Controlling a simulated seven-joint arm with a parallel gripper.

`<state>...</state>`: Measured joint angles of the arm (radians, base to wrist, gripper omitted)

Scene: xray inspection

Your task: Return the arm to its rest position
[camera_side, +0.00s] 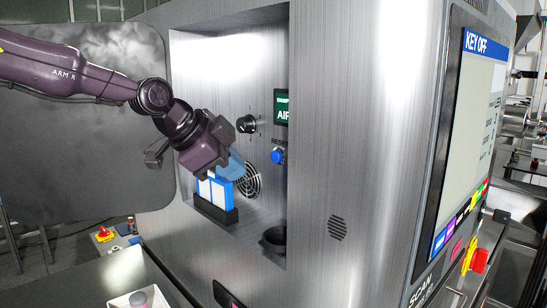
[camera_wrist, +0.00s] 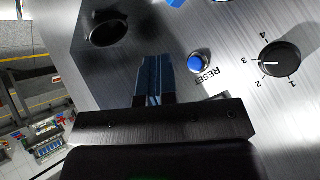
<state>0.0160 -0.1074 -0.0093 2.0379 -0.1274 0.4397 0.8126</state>
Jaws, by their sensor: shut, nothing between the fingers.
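My arm reaches in from the left in the side view. My gripper (camera_side: 232,170), with blue fingers, is inside the recess of the metal cabinet (camera_side: 350,150). It is just above and partly in front of blue-and-white boxes (camera_side: 213,192) standing in a black holder (camera_side: 216,213). In the wrist view my gripper (camera_wrist: 153,75) has its two blue fingers together, with nothing held between them. The blue reset button (camera_wrist: 198,63) is to the right of the fingertips, apart from them.
A black selector knob (camera_side: 247,124) and the green display (camera_side: 282,107) are on the recess's back wall. A dark round cup (camera_side: 274,239) is low in the recess. An open door panel (camera_side: 80,130) stands behind my arm. The screen (camera_side: 470,140) reads KEY OFF.

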